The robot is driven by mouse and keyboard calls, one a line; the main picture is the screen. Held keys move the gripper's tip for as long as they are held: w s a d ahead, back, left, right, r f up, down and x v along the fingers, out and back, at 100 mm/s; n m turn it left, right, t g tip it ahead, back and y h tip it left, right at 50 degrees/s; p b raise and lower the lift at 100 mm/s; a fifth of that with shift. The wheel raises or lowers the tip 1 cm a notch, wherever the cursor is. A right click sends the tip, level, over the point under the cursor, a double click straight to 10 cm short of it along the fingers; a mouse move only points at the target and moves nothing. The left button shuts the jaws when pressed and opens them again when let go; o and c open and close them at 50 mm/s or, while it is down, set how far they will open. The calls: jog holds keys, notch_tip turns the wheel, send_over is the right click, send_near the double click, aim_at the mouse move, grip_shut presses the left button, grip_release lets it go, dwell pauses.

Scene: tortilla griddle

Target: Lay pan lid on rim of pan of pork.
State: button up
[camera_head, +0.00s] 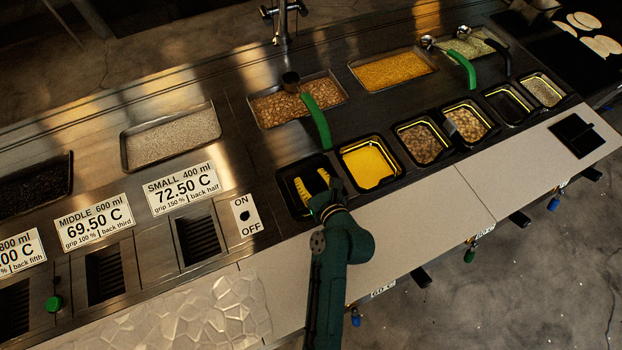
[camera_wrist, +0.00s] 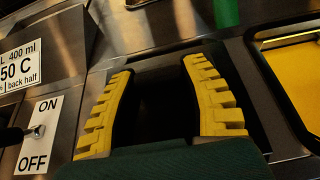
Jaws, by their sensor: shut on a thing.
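My gripper (camera_head: 314,186) is over the black square pan place (camera_head: 289,206) at the left end of the front row. In the wrist view its yellow fingers (camera_wrist: 161,108) stand apart on either side of a dark thing (camera_wrist: 160,104), and it is shut on that. I cannot tell whether this is a lid or part of the pan. A flat black square (camera_head: 572,136) that looks like a lid lies on the pale counter at the right. Two front pans hold brown pieces, one at the middle (camera_head: 422,141) and one beside it (camera_head: 484,106); I cannot tell which is pork.
A yellow-filled pan (camera_head: 370,164) stands just right of my gripper. Behind are trays of brown pieces (camera_head: 270,108) and yellow grain (camera_head: 392,70), with a green-handled ladle (camera_head: 318,122) reaching toward the front row. An ON/OFF switch plate (camera_head: 246,215) is at the left.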

jog(key=shift+w+r, duration=0.1)
jog(key=o, duration=1.2)
jog(key=shift+c, duration=0.2)
